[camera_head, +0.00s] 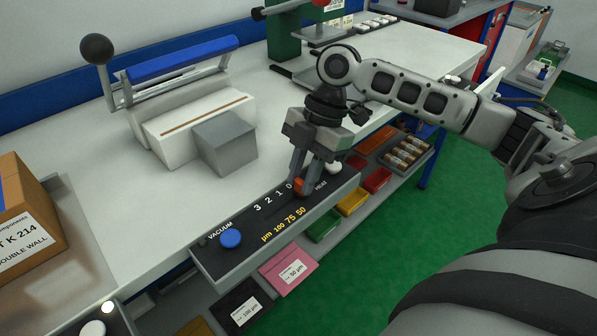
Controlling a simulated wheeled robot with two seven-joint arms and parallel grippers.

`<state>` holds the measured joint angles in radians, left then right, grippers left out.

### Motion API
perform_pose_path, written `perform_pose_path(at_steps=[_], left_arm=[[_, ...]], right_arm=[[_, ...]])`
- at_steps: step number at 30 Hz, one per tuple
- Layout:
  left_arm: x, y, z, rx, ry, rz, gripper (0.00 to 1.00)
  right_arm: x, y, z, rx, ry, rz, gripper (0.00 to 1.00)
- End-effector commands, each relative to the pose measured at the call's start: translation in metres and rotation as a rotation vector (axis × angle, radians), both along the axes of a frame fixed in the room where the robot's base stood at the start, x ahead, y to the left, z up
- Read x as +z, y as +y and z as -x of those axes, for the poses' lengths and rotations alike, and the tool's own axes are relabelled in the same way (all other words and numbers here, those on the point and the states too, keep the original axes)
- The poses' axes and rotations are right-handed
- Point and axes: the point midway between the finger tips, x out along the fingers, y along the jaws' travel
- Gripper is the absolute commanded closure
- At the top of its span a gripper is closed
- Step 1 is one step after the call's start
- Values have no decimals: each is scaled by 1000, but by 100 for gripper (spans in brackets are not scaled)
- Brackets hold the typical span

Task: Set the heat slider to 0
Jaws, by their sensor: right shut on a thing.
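The dark control panel (262,228) runs along the front edge of the white bench. It carries the white scale numbers 3, 2, 1, 0, the words VACUUM and HEAT, and a yellow µm 100 75 50 scale. An orange-red knob (300,185), which looks like the heat slider, sits near the 0 end, beside the HEAT label. My right gripper (302,186) points down over the panel, shut on this knob. The fingers hide part of the knob and any slot around it, so its exact setting cannot be read. My left gripper is not in view.
A blue knob (230,238) is at the panel's left and a white knob (333,168) near its right end. A sealer with a blue bar (182,58) and a grey block (225,143) stand behind. Coloured bins (353,201) lie below the bench edge.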

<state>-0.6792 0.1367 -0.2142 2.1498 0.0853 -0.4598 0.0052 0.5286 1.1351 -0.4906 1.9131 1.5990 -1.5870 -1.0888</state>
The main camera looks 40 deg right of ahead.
Motion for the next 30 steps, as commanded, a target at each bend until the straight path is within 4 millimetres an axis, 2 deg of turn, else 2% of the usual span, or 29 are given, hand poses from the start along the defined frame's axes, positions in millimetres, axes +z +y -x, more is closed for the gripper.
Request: perform_pose_path(at_steps=[1,3,11,16,20,30], left_arm=[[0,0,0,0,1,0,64],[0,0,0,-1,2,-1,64],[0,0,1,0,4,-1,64],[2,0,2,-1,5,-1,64],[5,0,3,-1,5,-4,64],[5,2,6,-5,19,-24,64]], right_arm=[[1,-4,-1,-6,-2,11,72],[1,-4,-1,-5,-2,10,55],[1,-2,-1,-4,-1,7,55],[13,-7,-2,-5,-4,8,55],[36,-16,-3,-6,-6,9,55],[112,-47,-5,-7,-6,8,55]])
